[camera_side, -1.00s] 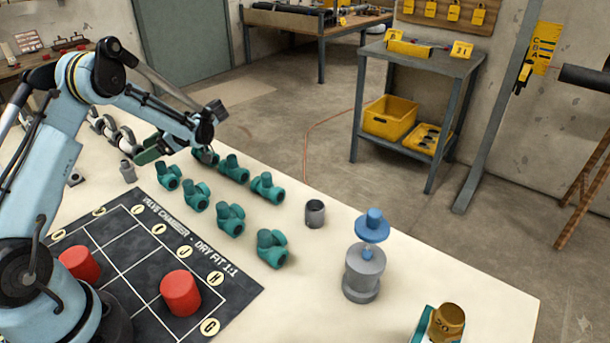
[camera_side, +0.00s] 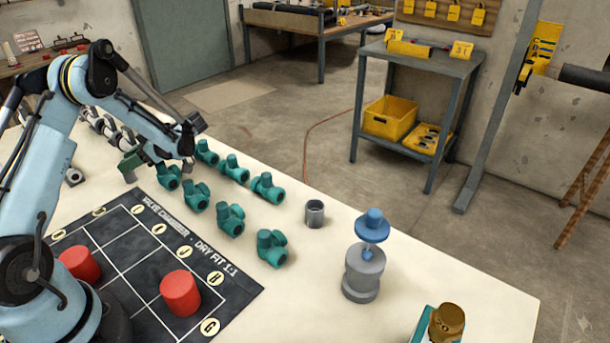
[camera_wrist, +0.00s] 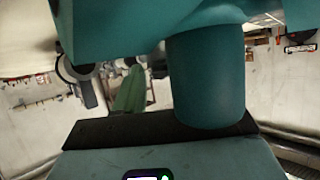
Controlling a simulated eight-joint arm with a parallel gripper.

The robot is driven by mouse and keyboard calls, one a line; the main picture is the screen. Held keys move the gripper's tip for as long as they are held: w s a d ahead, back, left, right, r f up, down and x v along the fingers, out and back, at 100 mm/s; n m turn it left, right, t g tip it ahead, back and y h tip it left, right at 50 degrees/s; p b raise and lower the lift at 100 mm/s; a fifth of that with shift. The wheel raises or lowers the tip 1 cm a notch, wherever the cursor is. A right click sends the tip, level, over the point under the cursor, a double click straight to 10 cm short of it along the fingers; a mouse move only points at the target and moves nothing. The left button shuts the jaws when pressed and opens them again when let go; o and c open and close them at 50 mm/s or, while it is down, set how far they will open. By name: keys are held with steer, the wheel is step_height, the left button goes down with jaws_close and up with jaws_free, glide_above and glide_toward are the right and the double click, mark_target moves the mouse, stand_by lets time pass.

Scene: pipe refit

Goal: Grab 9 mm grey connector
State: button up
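My gripper (camera_side: 134,160) is at the far left of the table in the side view, low over the spot where a small grey connector stands. Its green finger part covers most of that connector, and only a bit of grey (camera_side: 129,178) shows under it. I cannot tell whether the fingers touch it. Another grey connector (camera_side: 315,213), wider and open-topped, stands upright right of the teal fittings, well apart from my gripper. In the wrist view a large teal form with a cylinder (camera_wrist: 208,80) fills the upper middle. No grey connector shows clearly there, and the fingertips cannot be made out.
Several teal pipe fittings (camera_side: 230,219) stand in rows right of my gripper. Red cylinders (camera_side: 180,293) stand on the dark grid mat (camera_side: 125,253) in front. A grey and blue piece (camera_side: 362,275) and a brass-topped part (camera_side: 446,322) stand farther right.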

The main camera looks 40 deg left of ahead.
steer(key=c, duration=0.4)
steer(key=shift+r, duration=0.1)
